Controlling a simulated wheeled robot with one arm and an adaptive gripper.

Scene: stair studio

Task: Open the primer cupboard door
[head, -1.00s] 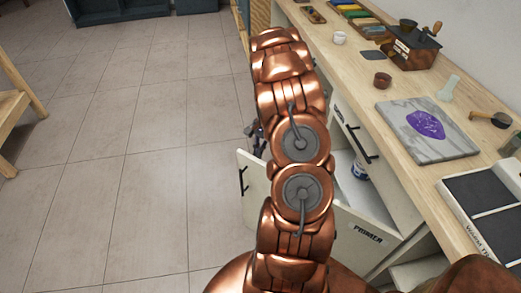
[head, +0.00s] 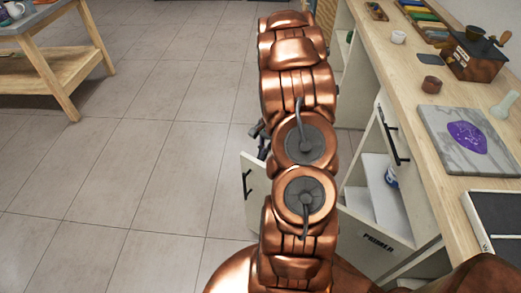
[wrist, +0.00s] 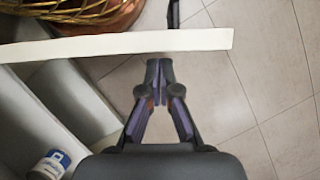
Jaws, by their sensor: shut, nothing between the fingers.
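The primer cupboard door (head: 254,196) stands swung wide open from the cabinet below the counter. Its outer face has a black bar handle (head: 247,184) near the free edge and a PRIMER label (head: 381,242) near the hinge side. My arm hides the middle of the door in the head view. In the wrist view the door's top edge (wrist: 90,45) is a cream strip, with the handle (wrist: 173,14) beyond it. My gripper (wrist: 158,64) is shut and empty on the inner side of the door, near its free end. Whether the fingertips touch the panel I cannot tell.
A can with a blue label (head: 391,177) stands inside the open cupboard; it also shows in the wrist view (wrist: 50,165). The counter (head: 408,95) runs along the right with a marble slab (head: 440,135) on it. A wooden table (head: 62,72) is far left. Tiled floor between is clear.

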